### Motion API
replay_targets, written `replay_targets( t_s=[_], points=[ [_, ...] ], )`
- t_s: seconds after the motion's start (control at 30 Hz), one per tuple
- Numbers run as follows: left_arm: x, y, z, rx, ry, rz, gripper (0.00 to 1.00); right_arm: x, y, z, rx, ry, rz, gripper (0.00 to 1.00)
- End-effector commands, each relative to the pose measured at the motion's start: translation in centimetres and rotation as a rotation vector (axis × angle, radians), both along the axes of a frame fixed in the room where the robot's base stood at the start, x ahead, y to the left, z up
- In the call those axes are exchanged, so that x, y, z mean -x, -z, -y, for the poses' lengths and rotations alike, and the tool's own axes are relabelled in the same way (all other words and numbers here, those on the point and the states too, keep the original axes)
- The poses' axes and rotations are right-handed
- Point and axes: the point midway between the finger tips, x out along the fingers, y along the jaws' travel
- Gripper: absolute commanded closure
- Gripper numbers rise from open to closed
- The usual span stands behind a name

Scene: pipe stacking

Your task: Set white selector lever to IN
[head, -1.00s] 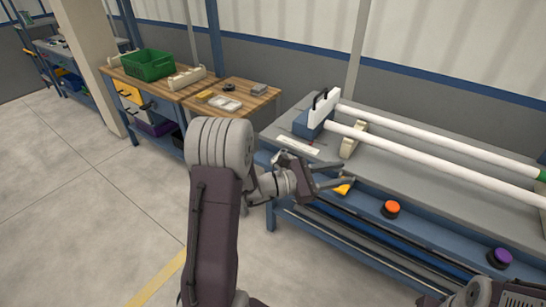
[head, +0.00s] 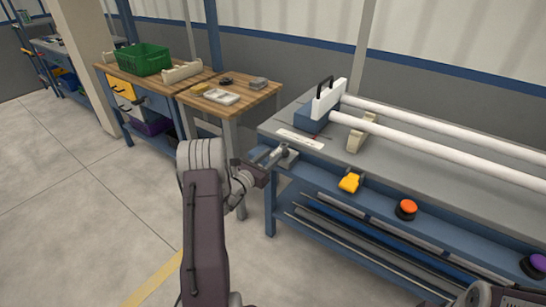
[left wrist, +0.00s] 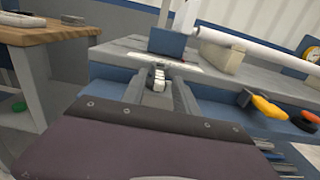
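A small pale block that looks like the white selector lever (left wrist: 158,77) shows between the fingers in the left wrist view, at the bench's front edge below a white strip. My left gripper (head: 277,156) is at the near left corner of the bench, pointing toward it. In the left wrist view its fingers (left wrist: 160,86) are apart, one on each side of the pale block. I cannot tell whether they touch it. In the head view the gripper largely hides the lever, and I cannot read its setting. My right gripper is not in view.
The white strip (head: 300,139) lies on the grey bench top. A blue block with a black handle (head: 323,98) and two white pipes (head: 430,150) are behind it. A yellow part (head: 350,182), an orange button (head: 406,208) and a purple button (head: 535,264) line the front rail.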

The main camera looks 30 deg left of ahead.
Motion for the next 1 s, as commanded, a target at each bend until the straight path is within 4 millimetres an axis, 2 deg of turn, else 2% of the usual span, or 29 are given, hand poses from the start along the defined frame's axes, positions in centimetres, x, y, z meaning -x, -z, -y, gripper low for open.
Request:
replay_targets(
  t_s=[0.13,0.37,0.4,0.5,0.53,1.0],
  points=[
    [-1.35,0.01,0.15,0.000,0.001,0.001,0.65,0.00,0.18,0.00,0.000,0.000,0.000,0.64],
    [-1.55,-0.05,0.11,0.000,0.000,0.001,0.65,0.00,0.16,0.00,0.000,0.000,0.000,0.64],
    [-1.54,-0.04,0.11,0.000,0.000,0.001,0.67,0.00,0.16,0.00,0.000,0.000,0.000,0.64],
    [-1.53,-0.04,0.12,0.000,0.000,0.000,0.95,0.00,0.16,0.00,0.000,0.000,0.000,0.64],
    [-1.53,-0.04,0.12,0.000,0.000,0.000,1.00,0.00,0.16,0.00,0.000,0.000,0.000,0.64],
    [-1.51,-0.01,0.12,0.000,0.000,0.000,1.00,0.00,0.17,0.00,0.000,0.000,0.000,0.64]
  ],
)
